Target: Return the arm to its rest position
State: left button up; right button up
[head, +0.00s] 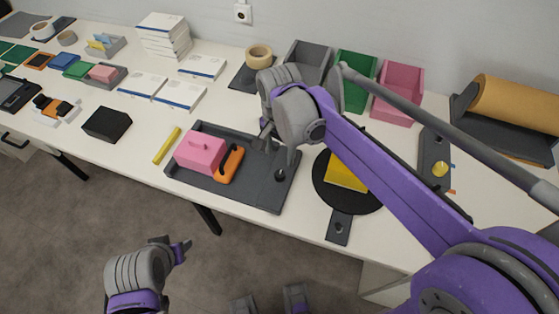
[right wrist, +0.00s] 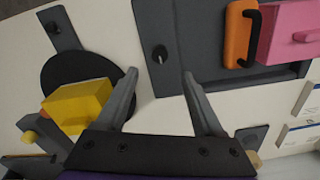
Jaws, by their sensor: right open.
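My right arm (head: 395,185) reaches in from the right over the table. Its gripper (head: 268,138) hangs above the right part of a dark tray (head: 262,197), partly hidden behind its own wrist. In the right wrist view, the two fingers of this gripper (right wrist: 160,78) are spread apart with nothing between them. The tray's edge and white tabletop lie beyond the fingertips. My left gripper (head: 180,247) is low in the head view, over the floor in front of the table; its fingers are too unclear to judge.
The tray holds a pink block (head: 200,152) and an orange handle-like piece (head: 229,165). A yellow block (head: 345,176) sits on a black disc (head: 327,196), under my right arm. Grey, green (head: 354,78) and pink (head: 398,92) bins stand behind. The floor (head: 75,225) in front is clear.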

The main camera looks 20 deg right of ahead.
jog(key=shift+r, duration=0.8)
jog(key=shift+s, duration=0.1)
